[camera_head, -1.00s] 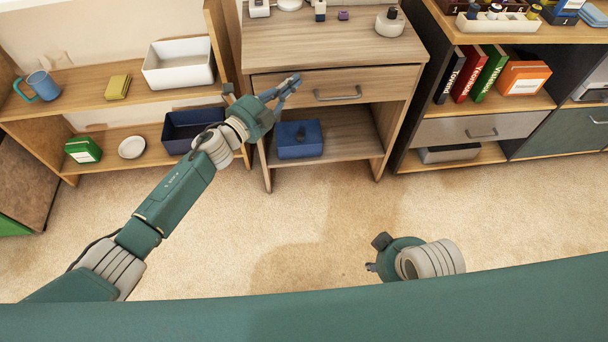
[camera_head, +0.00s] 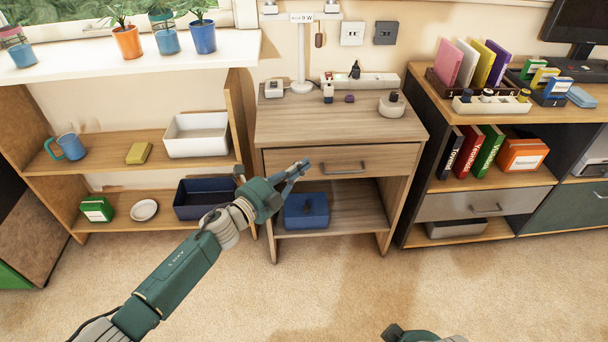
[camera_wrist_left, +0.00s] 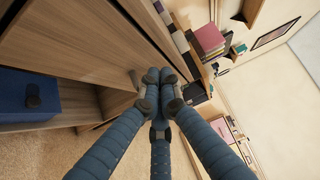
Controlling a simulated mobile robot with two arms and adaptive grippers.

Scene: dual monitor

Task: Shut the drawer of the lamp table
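The lamp table (camera_head: 340,122) is a light wooden stand with one drawer (camera_head: 388,161) under its top. The drawer front has a grey bar handle (camera_head: 346,168) and looks about flush with the table; I see no clear gap. My left gripper (camera_head: 304,167) is in front of the drawer's left half, just left of the handle; I cannot tell whether it touches. In the left wrist view its blue-grey fingers come together (camera_wrist_left: 160,79) beside the wood, with nothing between them. My right gripper (camera_head: 394,332) shows only partly at the bottom edge; its fingers are hidden.
A blue box (camera_head: 306,211) sits on the shelf below the drawer. A white lamp (camera_head: 301,62) and small items stand on top. An open shelf (camera_head: 110,150) is left, a cabinet with books (camera_head: 485,205) right. The carpet (camera_head: 310,280) in front is clear.

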